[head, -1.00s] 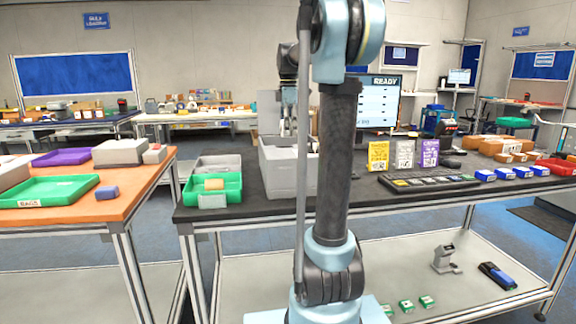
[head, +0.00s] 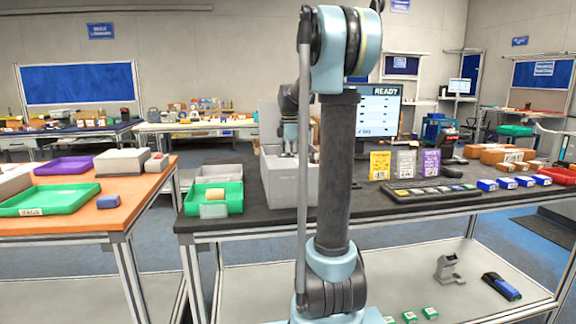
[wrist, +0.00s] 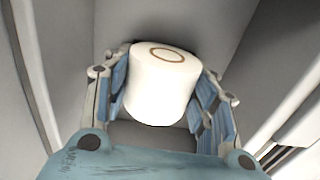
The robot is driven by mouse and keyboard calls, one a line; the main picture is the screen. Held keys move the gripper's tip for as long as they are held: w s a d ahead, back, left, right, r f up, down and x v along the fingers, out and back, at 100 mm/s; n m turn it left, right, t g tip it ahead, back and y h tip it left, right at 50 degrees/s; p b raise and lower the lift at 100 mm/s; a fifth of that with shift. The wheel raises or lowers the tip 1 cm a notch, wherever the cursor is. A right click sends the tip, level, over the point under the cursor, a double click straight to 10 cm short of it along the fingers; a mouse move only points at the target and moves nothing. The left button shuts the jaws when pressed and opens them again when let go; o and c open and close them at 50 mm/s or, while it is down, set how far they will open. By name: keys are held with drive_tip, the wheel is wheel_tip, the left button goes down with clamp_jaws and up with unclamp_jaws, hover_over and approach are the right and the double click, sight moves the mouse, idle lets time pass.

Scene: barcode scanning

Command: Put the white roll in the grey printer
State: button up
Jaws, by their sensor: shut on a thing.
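The white roll (wrist: 160,88) fills the middle of the wrist view, with a brown ring on its end. My gripper (wrist: 163,100) is shut on it, with blue finger pads on its left and right sides. Grey walls surround the roll in that view. In the head view the grey printer (head: 290,185) stands open on the dark table, its lid raised at the back. My gripper (head: 290,150) is low over the printer's opening there, partly hidden behind my arm. The roll cannot be made out in the head view. Whether it touches the printer's floor I cannot tell.
A green bin (head: 228,196) with a tan item stands left of the printer, a grey bin (head: 218,173) behind it. Right of my arm are a monitor (head: 379,112), coloured label cards (head: 404,164) and a dark keyboard-like tray (head: 430,193). An orange table (head: 120,200) stands at the left.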

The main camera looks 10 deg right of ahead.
drive_tip(key=shift+f, duration=0.25)
drive_tip(key=o, duration=1.1)
drive_tip(key=shift+o, duration=0.2)
wheel_tip(320, 180, up, 12)
drive_tip(key=shift+w+r, duration=0.1)
drive_tip(key=shift+w, duration=0.05)
